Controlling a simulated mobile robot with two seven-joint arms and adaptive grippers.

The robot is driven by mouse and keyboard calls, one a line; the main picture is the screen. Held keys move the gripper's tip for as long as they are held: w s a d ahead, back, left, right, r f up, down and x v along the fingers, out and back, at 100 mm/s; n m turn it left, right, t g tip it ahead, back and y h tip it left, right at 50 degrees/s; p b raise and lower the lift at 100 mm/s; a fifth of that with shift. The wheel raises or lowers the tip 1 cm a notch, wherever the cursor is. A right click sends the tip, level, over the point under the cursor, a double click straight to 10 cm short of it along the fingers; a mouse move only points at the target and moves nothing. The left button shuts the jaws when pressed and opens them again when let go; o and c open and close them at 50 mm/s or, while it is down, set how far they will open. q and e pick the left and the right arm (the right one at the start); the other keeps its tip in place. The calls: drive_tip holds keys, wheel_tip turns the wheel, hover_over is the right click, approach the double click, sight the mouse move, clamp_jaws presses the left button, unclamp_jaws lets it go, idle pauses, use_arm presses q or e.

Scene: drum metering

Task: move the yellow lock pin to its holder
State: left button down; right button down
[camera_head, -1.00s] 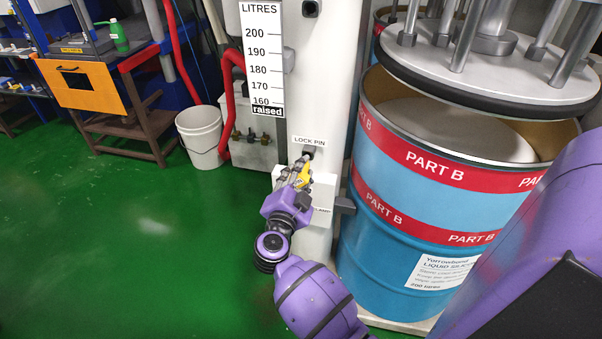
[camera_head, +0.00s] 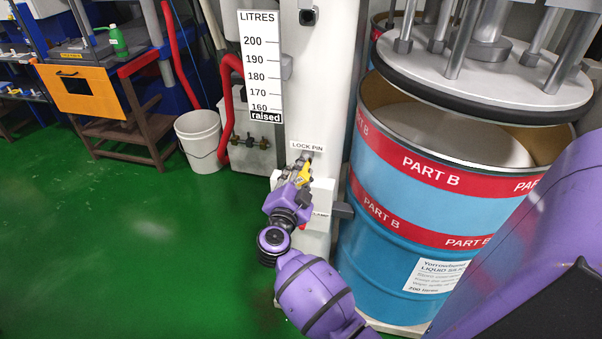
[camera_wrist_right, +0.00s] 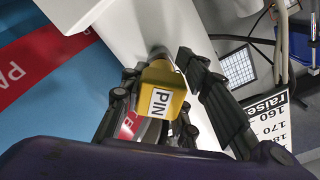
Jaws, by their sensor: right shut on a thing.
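The yellow lock pin (camera_head: 305,174) is in my right gripper (camera_head: 301,168), just below the LOCK PIN label (camera_head: 307,146) on the white column. In the right wrist view, its yellow head (camera_wrist_right: 161,96), marked PIN, sits between the dark fingers of the right gripper (camera_wrist_right: 163,88). A grey round part (camera_wrist_right: 159,54) shows behind the head, at the white column. I cannot tell how far the pin's shaft sits in the column, as the head and fingers hide it. I cannot make out a separate holder. My left gripper is out of view.
The blue and red PART B drum (camera_head: 400,249) stands right of the column (camera_head: 322,95), with a round plate (camera_head: 480,80) raised above it. A litre scale (camera_head: 261,65) is on the column's left. A white bucket (camera_head: 199,141) stands left; the green floor (camera_head: 130,240) is open.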

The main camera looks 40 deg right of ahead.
drive_tip(key=shift+w+d, duration=0.4)
drive_tip(key=shift+d, duration=0.05)
drive_tip(key=c, duration=1.3)
unclamp_jaws()
drive_tip(key=shift+o, duration=0.2)
drive_tip(key=shift+s+a, duration=0.1)
drive_tip(key=v, duration=1.1)
drive_tip(key=shift+s+a, duration=0.25)
drive_tip(key=shift+a, duration=0.05)
